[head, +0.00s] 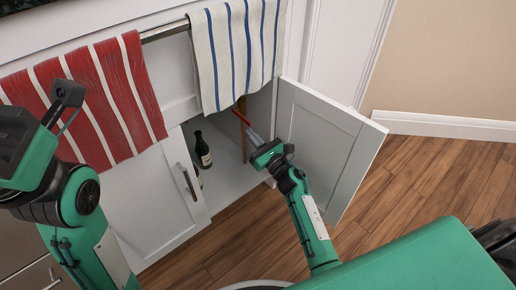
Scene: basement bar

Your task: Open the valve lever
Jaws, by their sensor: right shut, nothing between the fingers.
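The red valve lever (241,118) shows inside the open cabinet, below the hanging striped towel. It sits by a vertical copper-brown pipe (243,145). My right gripper (252,134) reaches into the cabinet opening from the lower right. Its fingers are shut and empty, close to the right end of the lever. I cannot tell whether they touch it. The towel hides the upper part of the pipe. My left arm is raised at the left edge, with part of the left gripper (18,142) in view; its fingertips cannot be made out.
The right cabinet door (326,140) stands open beside my right arm. The left door (150,205) has a metal handle. A dark bottle (203,150) stands inside. A red striped towel (90,95) and a white striped towel (236,50) hang from a rail. The wooden floor (440,175) at right is clear.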

